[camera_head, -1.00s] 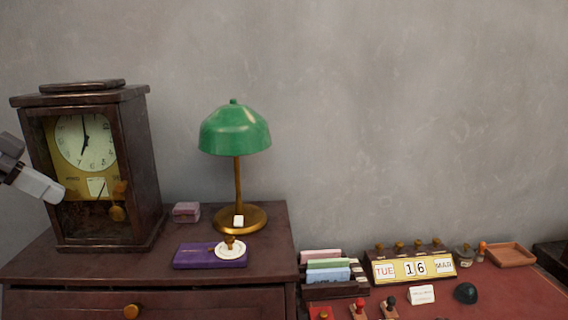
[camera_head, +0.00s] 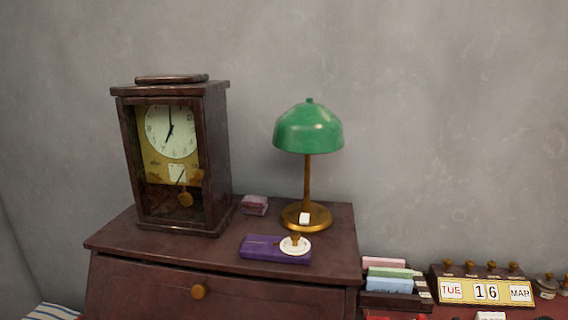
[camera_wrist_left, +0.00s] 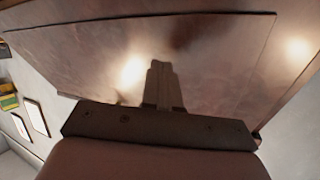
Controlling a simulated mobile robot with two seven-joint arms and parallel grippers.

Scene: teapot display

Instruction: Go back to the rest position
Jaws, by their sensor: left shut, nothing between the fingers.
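My left gripper (camera_wrist_left: 163,82) shows in the left wrist view, shut and empty. Its fingers are in front of a brown wooden panel (camera_wrist_left: 215,55) with bright reflections; I cannot tell how far apart they are. Neither gripper shows in the head view. There, a dark wooden clock (camera_head: 215,150) stands on the left of a brown cabinet top (camera_head: 125,237). A green lamp (camera_head: 308,130) with a brass stand is on its right side.
A purple case (camera_head: 262,250), a white dish (camera_head: 296,246) and a small pink box (camera_head: 254,205) lie on the cabinet. A card rack (camera_head: 390,281) and a calendar block (camera_head: 486,291) stand at lower right. Striped cloth (camera_head: 52,312) shows at lower left.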

